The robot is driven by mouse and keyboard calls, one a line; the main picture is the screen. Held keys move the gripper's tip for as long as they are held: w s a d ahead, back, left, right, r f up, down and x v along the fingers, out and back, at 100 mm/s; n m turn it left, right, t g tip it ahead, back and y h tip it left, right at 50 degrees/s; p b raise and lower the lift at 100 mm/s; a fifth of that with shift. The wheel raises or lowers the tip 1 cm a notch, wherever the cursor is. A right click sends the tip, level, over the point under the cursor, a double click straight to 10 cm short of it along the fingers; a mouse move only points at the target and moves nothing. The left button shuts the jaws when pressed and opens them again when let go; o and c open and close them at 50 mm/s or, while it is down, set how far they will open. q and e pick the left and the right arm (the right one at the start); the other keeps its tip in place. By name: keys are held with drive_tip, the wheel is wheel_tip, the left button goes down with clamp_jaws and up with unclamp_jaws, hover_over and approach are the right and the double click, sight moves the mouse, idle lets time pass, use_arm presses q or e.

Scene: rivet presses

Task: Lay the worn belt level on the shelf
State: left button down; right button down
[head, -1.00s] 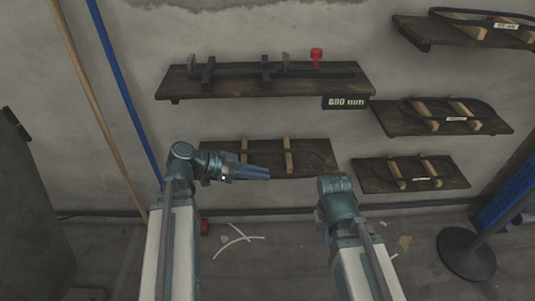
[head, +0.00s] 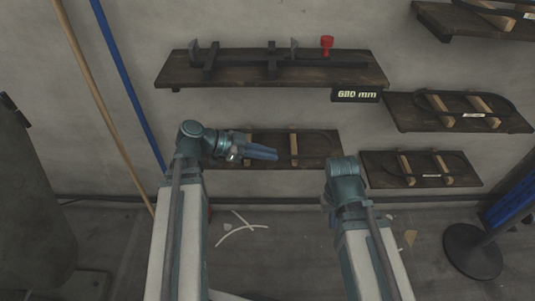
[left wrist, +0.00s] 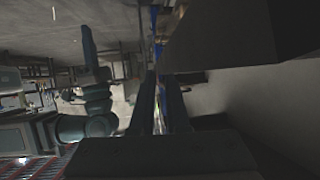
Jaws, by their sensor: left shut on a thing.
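My left gripper (head: 262,153), with blue fingers, is shut and points right in front of the lower left shelf (head: 325,160). The worn belt between its fingers is too dark and hidden to make out. The left wrist view shows the two fingers (left wrist: 160,105) close together, with a dark shelf-like board (left wrist: 225,40) beside them. On the lower left shelf stand wooden blocks (head: 294,147); a dark loop there is faint. My right arm (head: 345,185) hides its gripper in the head view; the right gripper (left wrist: 88,45) shows in the left wrist view, jaws unclear.
Above is a shelf (head: 210,77) with a dark measuring bar (head: 240,61), red knob (head: 327,44) and millimetre readout (head: 357,96). Shelves at right hold dark belts on blocks (head: 465,105) (head: 425,168). A blue post (head: 510,205) stands on a round base (head: 472,252).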

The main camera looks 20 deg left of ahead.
use_arm(q)
drive_tip(key=shift+w+a+f+b, duration=0.95)
drive_tip(key=shift+w+a, duration=0.35)
drive_tip(key=shift+w, duration=3.3)
wheel_tip(320, 180, down, 6)
drive_tip(key=b, duration=0.5)
drive_tip(key=shift+r+b, duration=0.15)
drive_tip(key=shift+b, duration=0.2)
drive_tip(key=c, duration=0.8)
unclamp_jaws()
drive_tip(key=shift+c, duration=0.2)
drive_tip(key=p+v, duration=0.6)
drive_tip(key=v, duration=0.7)
drive_tip(key=shift+s+a, duration=0.2)
drive_tip(key=shift+a, duration=0.15)
drive_tip(key=shift+r, duration=0.15)
